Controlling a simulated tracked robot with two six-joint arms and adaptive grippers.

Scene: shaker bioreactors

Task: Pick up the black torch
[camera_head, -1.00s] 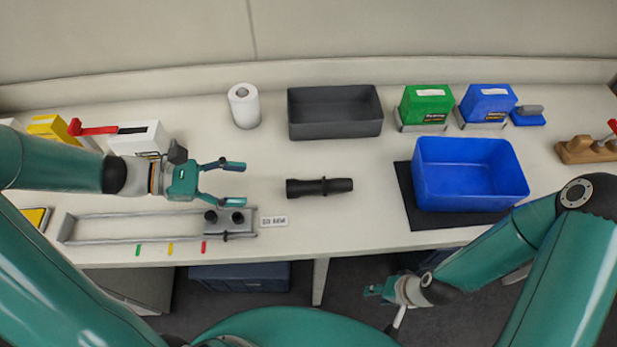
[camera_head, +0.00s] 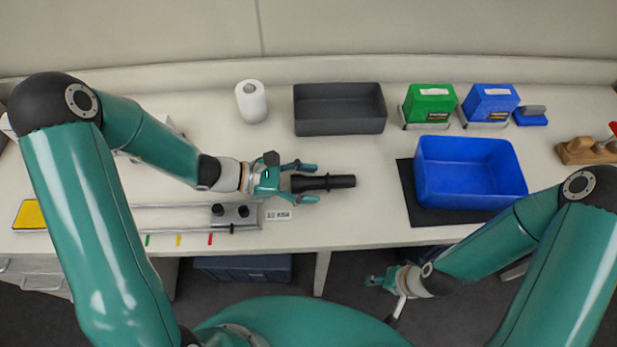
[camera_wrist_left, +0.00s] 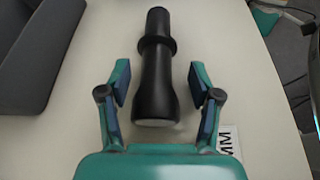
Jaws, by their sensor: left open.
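The black torch (camera_head: 325,182) lies on the white table in the middle, its long axis running left to right in the head view. In the left wrist view the torch (camera_wrist_left: 155,75) points away from me, with its wide end near the palm. My left gripper (camera_head: 304,183) is open, with its two fingers on either side of the torch's wide end. Gaps show between both fingers and the torch in the wrist view. My right gripper (camera_head: 376,282) hangs in front of the table's front edge, away from the torch; its jaw state is too small to make out.
A grey bin (camera_head: 340,128) stands behind the torch, and a blue bin (camera_head: 470,200) on a black mat (camera_head: 408,190) stands to the right. A paper roll (camera_head: 251,102) is at the back. A metal rack (camera_head: 170,206) and a small label (camera_head: 278,214) lie in front of my left gripper.

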